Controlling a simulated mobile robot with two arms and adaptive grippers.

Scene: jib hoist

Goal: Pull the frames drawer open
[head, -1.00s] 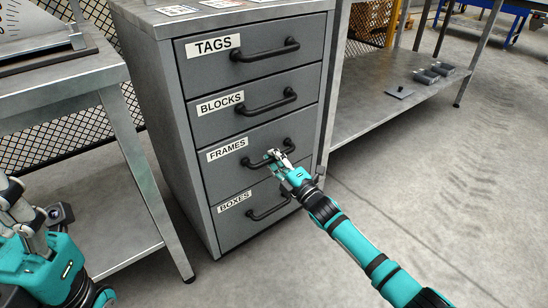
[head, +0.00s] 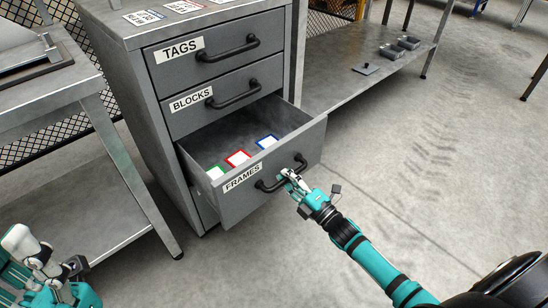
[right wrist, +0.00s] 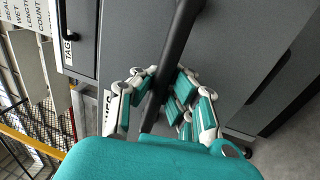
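The frames drawer (head: 311,144) is the third one down in the grey cabinet, labelled FRAMES. It stands pulled well out, and its inside shows. Its black bar handle (head: 268,186) runs across the front. My right gripper (head: 287,177) is at the right part of this handle. In the right wrist view the fingers of my right gripper (right wrist: 160,92) lie on both sides of the dark handle bar (right wrist: 176,58) and close around it. My left gripper (head: 42,262) is at the lower left, away from the cabinet; its finger opening is unclear.
Green, red and blue bordered frames (head: 238,158) lie in the drawer. The tags drawer (head: 215,60) and blocks drawer (head: 235,97) above are shut. A metal bench (head: 60,95) stands left. A shelf (head: 345,88) with small grey parts stands right. The floor in front is clear.

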